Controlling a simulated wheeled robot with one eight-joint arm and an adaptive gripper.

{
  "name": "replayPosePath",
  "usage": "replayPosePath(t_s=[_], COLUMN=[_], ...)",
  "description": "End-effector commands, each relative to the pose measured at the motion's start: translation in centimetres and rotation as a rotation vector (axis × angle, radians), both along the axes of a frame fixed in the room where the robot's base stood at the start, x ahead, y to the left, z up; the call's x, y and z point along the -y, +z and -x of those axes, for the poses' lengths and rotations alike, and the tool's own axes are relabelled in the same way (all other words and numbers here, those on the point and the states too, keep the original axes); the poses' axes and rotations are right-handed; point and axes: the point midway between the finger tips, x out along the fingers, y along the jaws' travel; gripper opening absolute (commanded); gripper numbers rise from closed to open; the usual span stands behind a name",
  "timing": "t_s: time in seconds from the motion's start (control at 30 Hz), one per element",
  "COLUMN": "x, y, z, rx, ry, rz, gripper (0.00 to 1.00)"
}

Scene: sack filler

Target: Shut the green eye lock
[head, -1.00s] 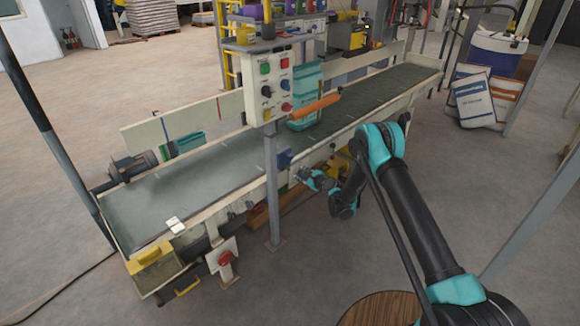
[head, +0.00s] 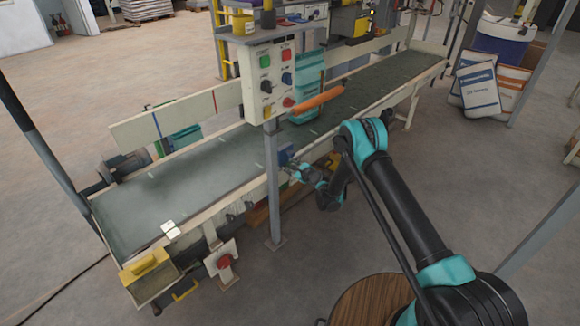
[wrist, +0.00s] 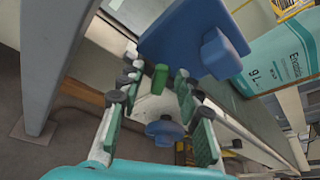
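A small green knob (wrist: 160,78), which looks like the green eye lock, sits on a pale bracket just below a blue block (wrist: 195,38). A round blue knob (wrist: 165,132) is nearer the camera on the same bracket. My gripper (wrist: 155,103) is open in the wrist view, with one finger on each side of these knobs. It does not visibly grip either. In the head view my gripper (head: 299,171) is at the conveyor's near side, beside the blue block (head: 285,155); the green knob is too small there to tell whether it is turned.
The conveyor (head: 190,185) runs behind my gripper. A grey post (head: 272,190) carrying the control panel (head: 276,80) stands close to its left. A teal sack (head: 308,78) stands on the belt, with an orange bar (head: 318,99) in front.

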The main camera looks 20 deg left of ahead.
Motion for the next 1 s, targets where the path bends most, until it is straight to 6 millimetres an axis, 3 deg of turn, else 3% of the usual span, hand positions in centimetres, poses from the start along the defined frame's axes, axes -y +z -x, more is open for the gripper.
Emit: replayPosePath(t_s=[0.07,0.33,0.53,0.8,1.0], x=[0.00,0.01,-0.02,-0.23,-0.19], y=[0.01,0.01,-0.06,-0.52,-0.50], z=[-0.01,-0.01,0.07,0.59,0.58], rx=[0.000,0.000,0.013,0.224,0.240], ry=[0.000,0.000,0.000,0.001,0.000], rz=[0.000,0.000,0.005,0.094,0.099], gripper=[0.32,0.00,0.00,0.00,0.00])
